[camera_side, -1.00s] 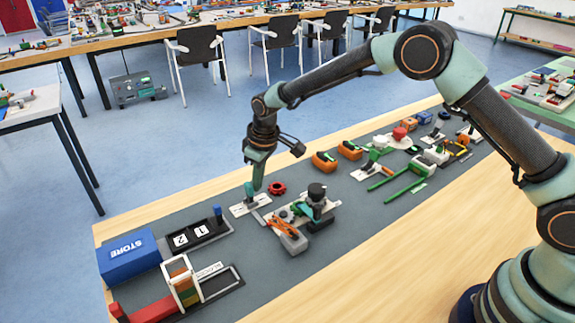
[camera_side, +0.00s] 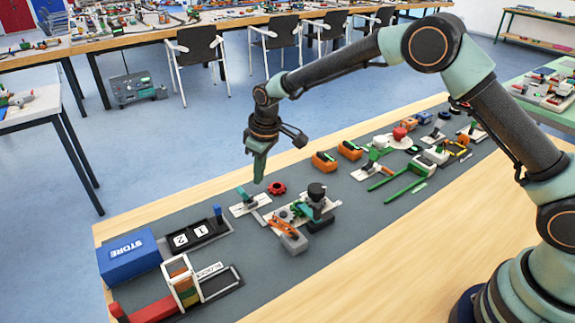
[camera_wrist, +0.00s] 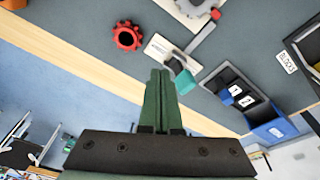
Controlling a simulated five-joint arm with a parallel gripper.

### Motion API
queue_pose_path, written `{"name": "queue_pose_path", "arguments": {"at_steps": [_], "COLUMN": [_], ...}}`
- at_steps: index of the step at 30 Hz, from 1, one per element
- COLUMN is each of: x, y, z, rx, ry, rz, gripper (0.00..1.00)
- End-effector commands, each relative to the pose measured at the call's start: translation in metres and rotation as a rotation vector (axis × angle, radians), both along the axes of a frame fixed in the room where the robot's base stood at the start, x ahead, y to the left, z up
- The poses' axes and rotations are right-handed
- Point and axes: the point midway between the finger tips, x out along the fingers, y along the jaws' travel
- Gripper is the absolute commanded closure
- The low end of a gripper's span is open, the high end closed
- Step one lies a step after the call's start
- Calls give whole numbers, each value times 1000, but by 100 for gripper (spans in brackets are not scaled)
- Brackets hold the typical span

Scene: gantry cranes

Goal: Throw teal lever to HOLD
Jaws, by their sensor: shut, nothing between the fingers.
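The teal lever (camera_side: 245,195) stands on a small white plate (camera_side: 238,211) on the grey mat, left of a red gear-shaped knob. It leans over to the left in the side view. In the wrist view the teal lever (camera_wrist: 185,82) shows just right of my fingertips, beside its white plate (camera_wrist: 160,47). The plate's markings are too small to read, so I cannot tell which one is HOLD. My gripper (camera_side: 258,180) is shut and empty, above and right of the lever, apart from it. The wrist view shows its green fingers (camera_wrist: 160,75) together.
The red knob (camera_side: 277,188) is close by on the right. A crane model (camera_side: 315,205) with an orange part stands just right of the plate. A blue STORE box (camera_side: 130,255) and number tiles (camera_side: 190,236) lie to the left. Orange blocks (camera_side: 324,161) lie farther right.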

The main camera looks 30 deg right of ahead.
Motion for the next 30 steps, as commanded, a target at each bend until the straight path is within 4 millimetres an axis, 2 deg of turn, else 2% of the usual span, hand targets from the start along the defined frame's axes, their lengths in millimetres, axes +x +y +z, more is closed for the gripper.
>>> {"name": "queue_pose_path", "arguments": {"at_steps": [15, 30], "x": [0, 0], "y": [0, 0], "z": [46, 51], "rx": [0, 0], "ry": [-1, 0], "rz": [0, 0], "gripper": [100, 100]}}
